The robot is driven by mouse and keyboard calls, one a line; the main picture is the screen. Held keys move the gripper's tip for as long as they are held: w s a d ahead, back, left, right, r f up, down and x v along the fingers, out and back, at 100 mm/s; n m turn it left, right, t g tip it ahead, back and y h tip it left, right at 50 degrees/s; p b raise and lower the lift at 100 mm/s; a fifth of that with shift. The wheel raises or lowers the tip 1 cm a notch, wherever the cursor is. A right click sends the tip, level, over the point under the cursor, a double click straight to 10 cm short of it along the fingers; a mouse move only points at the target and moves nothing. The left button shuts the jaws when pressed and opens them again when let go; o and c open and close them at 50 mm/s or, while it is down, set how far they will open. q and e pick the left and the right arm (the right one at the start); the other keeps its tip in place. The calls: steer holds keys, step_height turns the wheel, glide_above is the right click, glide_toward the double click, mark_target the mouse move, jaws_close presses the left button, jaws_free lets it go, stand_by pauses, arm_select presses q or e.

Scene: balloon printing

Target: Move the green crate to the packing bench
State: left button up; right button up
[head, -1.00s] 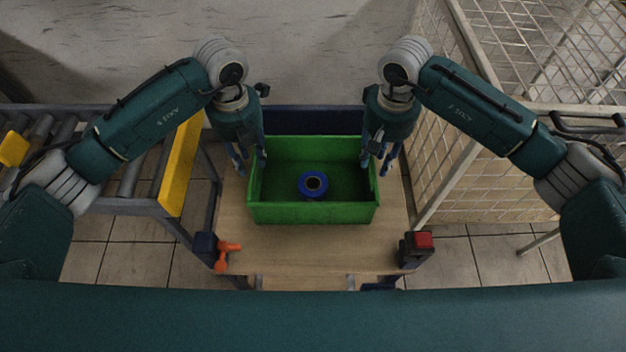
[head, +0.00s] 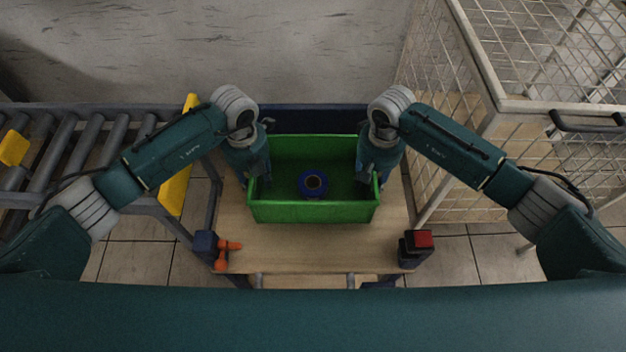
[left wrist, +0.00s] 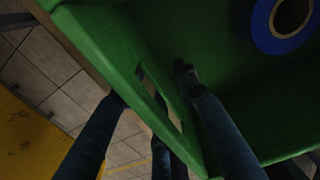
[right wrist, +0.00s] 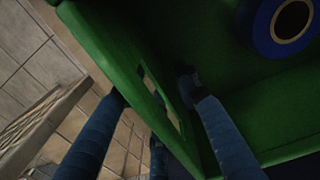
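The green crate (head: 313,213) sits level on a wooden-topped table. A blue ring-shaped roll (head: 313,183) lies inside it, and it also shows in both wrist views. My left gripper (head: 255,184) is at the crate's left end wall and my right gripper (head: 373,184) at its right end wall. In the left wrist view, the open fingers (left wrist: 152,82) straddle the slotted wall, one outside and one inside. The right wrist view shows the same for the right fingers (right wrist: 153,85). Finger contact with the walls is unclear. I cannot tell which surface is the packing bench.
The wooden table (head: 310,258) has an orange item (head: 226,252) and a red-topped box (head: 420,240) at its front corners. A roller conveyor (head: 85,140) with a yellow end plate (head: 177,185) stands left. A wire-mesh cage (head: 455,150) stands right.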

arm_select(q)
jaws_close()
arm_select(e)
jaws_close()
arm_select(q)
steer(key=shift+r, duration=0.15)
arm_select(e)
steer(key=shift+r, duration=0.15)
